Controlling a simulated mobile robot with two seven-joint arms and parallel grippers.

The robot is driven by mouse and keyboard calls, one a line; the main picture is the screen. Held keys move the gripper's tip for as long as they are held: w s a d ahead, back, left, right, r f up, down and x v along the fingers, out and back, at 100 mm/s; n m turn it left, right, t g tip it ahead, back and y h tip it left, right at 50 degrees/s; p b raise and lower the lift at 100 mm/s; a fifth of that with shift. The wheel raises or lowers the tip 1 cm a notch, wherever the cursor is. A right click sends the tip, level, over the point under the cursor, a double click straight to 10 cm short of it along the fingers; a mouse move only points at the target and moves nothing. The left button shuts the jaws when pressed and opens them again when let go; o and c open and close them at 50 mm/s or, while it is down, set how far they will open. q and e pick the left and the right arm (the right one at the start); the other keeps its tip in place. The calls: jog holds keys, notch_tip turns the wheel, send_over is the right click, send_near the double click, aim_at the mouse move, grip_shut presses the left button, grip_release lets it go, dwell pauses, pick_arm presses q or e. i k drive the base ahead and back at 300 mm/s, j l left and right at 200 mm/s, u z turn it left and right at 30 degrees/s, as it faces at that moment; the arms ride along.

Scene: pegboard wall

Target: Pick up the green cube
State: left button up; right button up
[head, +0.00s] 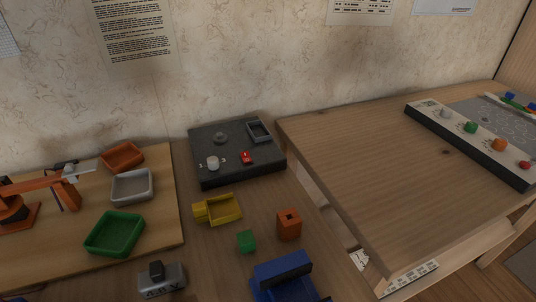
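The small green cube (246,241) sits on the wooden table at the lower middle of the head view. An orange block (289,226) with a dark hole in its top stands to its right, a small gap away. A yellow open tray (222,210) lies just behind the cube. Nothing covers the cube. Neither of my grippers shows in the head view.
A blue object (284,279) is in front of the cube, cut by the bottom edge. A grey device (162,281) stands to the left. A green tray (115,234) lies on a board. A dark panel (235,152) stands behind. A raised wooden table (385,178) is right.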

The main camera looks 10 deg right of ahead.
aim_at(246, 242)
jog(key=j+z, duration=0.25)
jog(key=z, duration=0.15)
jog(key=j+z, duration=0.25)
jog(key=z, duration=0.15)
jog(key=j+z, duration=0.25)
jog(key=z, duration=0.2)
jog(key=i, duration=0.05)
